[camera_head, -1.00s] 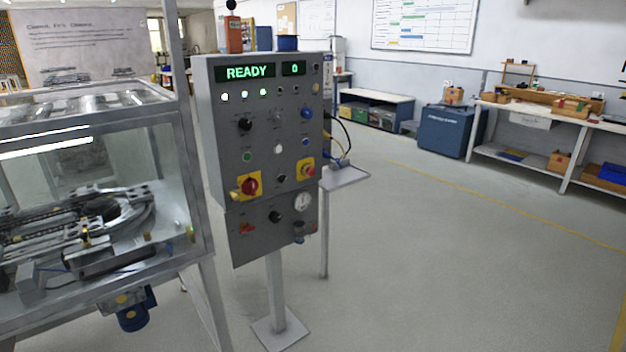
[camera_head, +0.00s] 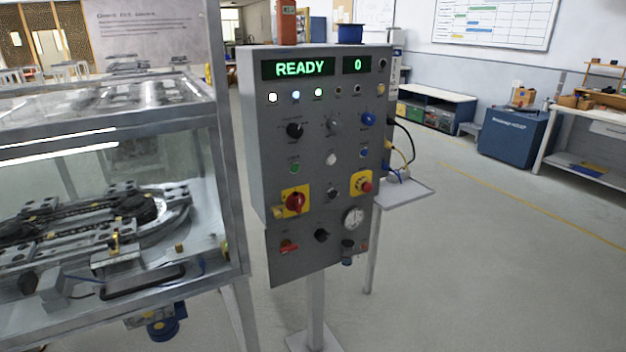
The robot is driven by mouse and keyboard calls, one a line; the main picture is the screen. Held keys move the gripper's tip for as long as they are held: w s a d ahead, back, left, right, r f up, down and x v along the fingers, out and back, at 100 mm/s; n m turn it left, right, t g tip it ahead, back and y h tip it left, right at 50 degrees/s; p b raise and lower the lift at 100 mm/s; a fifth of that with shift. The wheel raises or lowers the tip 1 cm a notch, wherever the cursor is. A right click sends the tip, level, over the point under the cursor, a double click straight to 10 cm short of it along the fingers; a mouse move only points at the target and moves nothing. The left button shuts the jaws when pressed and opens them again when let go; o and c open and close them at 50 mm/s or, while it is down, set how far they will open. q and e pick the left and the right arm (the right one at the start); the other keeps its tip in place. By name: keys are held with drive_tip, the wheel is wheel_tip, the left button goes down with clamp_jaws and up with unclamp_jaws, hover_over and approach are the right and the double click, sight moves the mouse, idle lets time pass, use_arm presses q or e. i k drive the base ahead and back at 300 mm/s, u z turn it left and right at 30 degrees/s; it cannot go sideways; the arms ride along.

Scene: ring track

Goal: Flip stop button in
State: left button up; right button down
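A grey control panel (camera_head: 271,110) stands on a post in the middle of the head view. Its display (camera_head: 299,67) reads READY, and a smaller display beside it reads 0. A red mushroom button (camera_head: 365,187) sits on a yellow plate at the panel's lower right. A red rotary switch (camera_head: 295,202) sits on another yellow plate at the lower left. I cannot tell whether the button is pressed or raised. Neither of my grippers shows in the view.
A glass-walled machine enclosure (camera_head: 232,190) with a metal frame and a ring track (camera_head: 60,225) inside stands close on the left. A small grey shelf (camera_head: 412,191) juts out right of the panel. A blue cabinet (camera_head: 514,135) stands farther back. The floor (camera_head: 480,270) at right is clear.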

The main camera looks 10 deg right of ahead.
sight(366, 186)
drive_tip(key=u, duration=0.25)
drive_tip(key=i, duration=1.05)
drive_tip(key=z, duration=0.15)
